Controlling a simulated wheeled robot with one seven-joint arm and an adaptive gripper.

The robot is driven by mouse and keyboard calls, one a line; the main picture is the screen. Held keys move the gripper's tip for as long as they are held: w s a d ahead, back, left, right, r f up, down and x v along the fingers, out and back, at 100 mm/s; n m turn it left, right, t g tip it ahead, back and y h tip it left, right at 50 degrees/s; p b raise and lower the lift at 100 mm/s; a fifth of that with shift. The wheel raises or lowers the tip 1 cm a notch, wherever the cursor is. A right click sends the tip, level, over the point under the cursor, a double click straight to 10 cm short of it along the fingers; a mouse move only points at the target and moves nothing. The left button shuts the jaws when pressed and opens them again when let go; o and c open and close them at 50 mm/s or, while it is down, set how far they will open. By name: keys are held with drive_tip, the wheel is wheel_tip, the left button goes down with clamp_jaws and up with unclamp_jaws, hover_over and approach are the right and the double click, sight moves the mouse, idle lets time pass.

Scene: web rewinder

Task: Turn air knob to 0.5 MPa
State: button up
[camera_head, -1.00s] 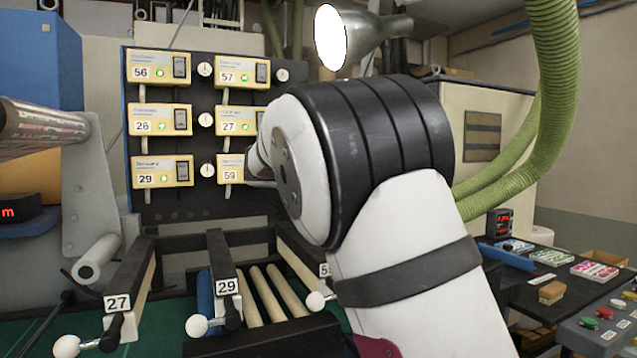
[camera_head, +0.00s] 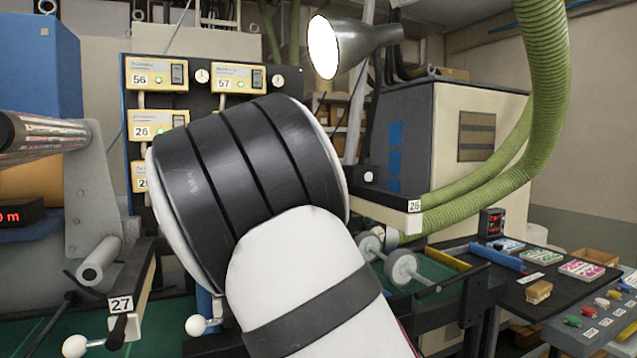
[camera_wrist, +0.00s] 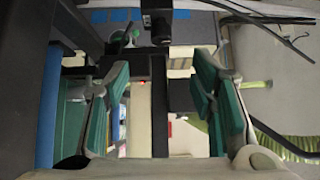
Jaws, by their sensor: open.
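My gripper (camera_wrist: 160,100) is open and empty in the wrist view, its two green-padded fingers wide apart. A dark knob-like cylinder (camera_wrist: 157,22) stands at the top centre of that view, beyond the fingertips and apart from them; I cannot tell if it is the air knob. A dark upright bar shows between the fingers. In the head view my arm hides the gripper and the lower part of the control panel (camera_head: 210,100). Small round dials (camera_head: 202,76) sit beside the panel's yellow boxes; their readings are too small to tell.
A black bar labelled 26 (camera_head: 414,206) and grey rollers (camera_head: 403,267) stand right of my arm. A lamp (camera_head: 350,46) hangs above and a green hose (camera_head: 545,110) curves down at right. A bench (camera_head: 520,290) holds cards and coloured switches. A white-ended lever (camera_head: 76,346) is at lower left.

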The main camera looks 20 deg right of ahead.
drive_tip(key=b+x, duration=0.1)
drive_tip(key=x, duration=1.2)
drive_tip(key=shift+w+d, duration=0.2)
drive_tip(key=shift+w, duration=0.05)
drive_tip(key=c, duration=1.1)
